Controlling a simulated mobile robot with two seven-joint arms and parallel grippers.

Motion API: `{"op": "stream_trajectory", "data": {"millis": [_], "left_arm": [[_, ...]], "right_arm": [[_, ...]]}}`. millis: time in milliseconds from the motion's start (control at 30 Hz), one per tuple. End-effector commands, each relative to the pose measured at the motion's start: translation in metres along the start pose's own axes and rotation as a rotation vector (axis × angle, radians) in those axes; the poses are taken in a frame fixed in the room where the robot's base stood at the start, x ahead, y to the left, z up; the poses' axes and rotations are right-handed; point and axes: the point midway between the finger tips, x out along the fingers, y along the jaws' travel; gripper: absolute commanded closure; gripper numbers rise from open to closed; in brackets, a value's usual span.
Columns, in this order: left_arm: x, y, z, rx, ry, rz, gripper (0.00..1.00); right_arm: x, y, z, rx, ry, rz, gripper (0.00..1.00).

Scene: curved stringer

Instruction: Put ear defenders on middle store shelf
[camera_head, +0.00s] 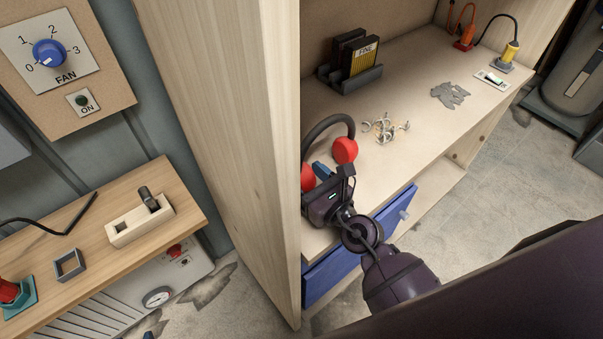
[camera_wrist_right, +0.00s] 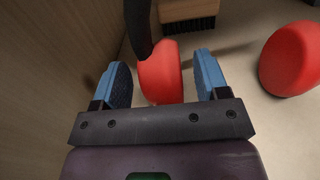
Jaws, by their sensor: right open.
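The ear defenders, with red cups (camera_head: 344,150) and a dark headband (camera_head: 328,122), rest on the wooden shelf surface next to the tall upright panel. My right gripper (camera_head: 322,172) is at their near cup. In the right wrist view, one red cup (camera_wrist_right: 160,72) lies between and just ahead of the two blue fingers of my right gripper (camera_wrist_right: 164,82), which are apart. The fingers do not visibly press on the cup. The other red cup (camera_wrist_right: 290,58) is to the right, outside the fingers. My left gripper is not in view.
The wooden surface (camera_head: 400,105) also holds a dark rack with a FINE box (camera_head: 363,58), a pile of small hooks (camera_head: 384,128), grey pieces (camera_head: 450,94) and corded tools at the back. A blue drawer (camera_head: 362,245) sits below. The tall panel (camera_head: 235,120) stands close on the left.

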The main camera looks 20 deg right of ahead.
Motion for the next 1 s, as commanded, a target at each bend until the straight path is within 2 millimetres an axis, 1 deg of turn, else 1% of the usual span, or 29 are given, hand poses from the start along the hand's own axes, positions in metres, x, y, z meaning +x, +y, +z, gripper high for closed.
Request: {"op": "stream_trajectory", "data": {"millis": [33,300,400,500,700,1000], "left_arm": [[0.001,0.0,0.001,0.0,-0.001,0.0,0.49],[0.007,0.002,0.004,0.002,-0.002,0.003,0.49],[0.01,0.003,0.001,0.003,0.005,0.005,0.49],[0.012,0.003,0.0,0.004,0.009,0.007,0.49],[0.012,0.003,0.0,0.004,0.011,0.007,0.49],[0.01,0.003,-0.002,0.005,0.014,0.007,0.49]], "right_arm": [[-0.011,0.0,-0.001,-0.001,0.003,0.001,0.32],[-0.064,0.0,-0.003,-0.002,0.005,0.001,0.32],[-0.08,0.0,-0.003,-0.001,0.005,0.002,0.32],[-0.091,0.0,-0.003,0.0,0.004,0.002,0.32],[-0.102,0.001,-0.001,0.0,0.002,0.002,0.32],[-0.102,0.0,0.0,0.001,0.0,0.001,0.32]]}}
